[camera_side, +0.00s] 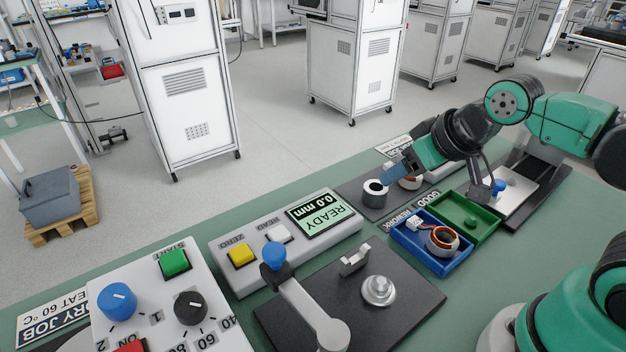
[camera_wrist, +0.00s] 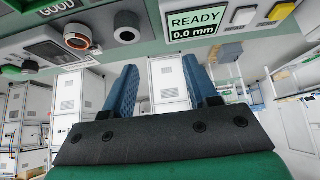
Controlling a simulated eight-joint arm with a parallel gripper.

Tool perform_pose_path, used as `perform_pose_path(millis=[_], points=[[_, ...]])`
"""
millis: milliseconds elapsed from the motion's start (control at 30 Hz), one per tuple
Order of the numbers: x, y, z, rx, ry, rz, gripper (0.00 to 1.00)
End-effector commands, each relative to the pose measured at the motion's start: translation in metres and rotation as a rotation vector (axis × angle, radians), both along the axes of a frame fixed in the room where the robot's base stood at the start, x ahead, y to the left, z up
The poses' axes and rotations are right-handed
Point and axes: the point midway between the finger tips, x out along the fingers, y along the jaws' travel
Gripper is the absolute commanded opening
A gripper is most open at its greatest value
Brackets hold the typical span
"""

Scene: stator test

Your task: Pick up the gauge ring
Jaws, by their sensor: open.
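The gauge ring (camera_side: 374,194) appears to be the grey metal ring with a dark bore, standing on the dark plate beyond the trays. In the wrist view the ring (camera_wrist: 127,33) is near the top, above and left of the fingertips. My gripper (camera_side: 384,178) is close to the ring, with its blue fingers just up and right of it in the side view. In the wrist view my gripper (camera_wrist: 159,66) has its two fingers apart with nothing between them. The exact gap between fingers and ring cannot be told.
A copper-wound stator (camera_side: 410,183) stands right of the ring, partly behind my gripper. The blue tray (camera_side: 405,247) holds another stator; the green tray (camera_side: 481,228) is beside it. The READY display box (camera_side: 300,252) is left of the ring. A gauge fixture (camera_side: 415,302) is in front.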

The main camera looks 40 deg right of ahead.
Motion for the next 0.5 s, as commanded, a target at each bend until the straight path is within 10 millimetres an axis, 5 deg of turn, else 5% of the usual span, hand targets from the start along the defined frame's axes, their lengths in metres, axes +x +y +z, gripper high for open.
perform_pose_path(millis=[33, 200, 500], points=[[0.0000, 0.0000, 0.0000, 0.000, 0.000, 0.000, 0.53], [0.0000, 0.0000, 0.0000, 0.000, 0.000, 0.000, 0.99], [0.0005, -0.0002, 0.0002, 0.001, 0.003, -0.002, 0.99]])
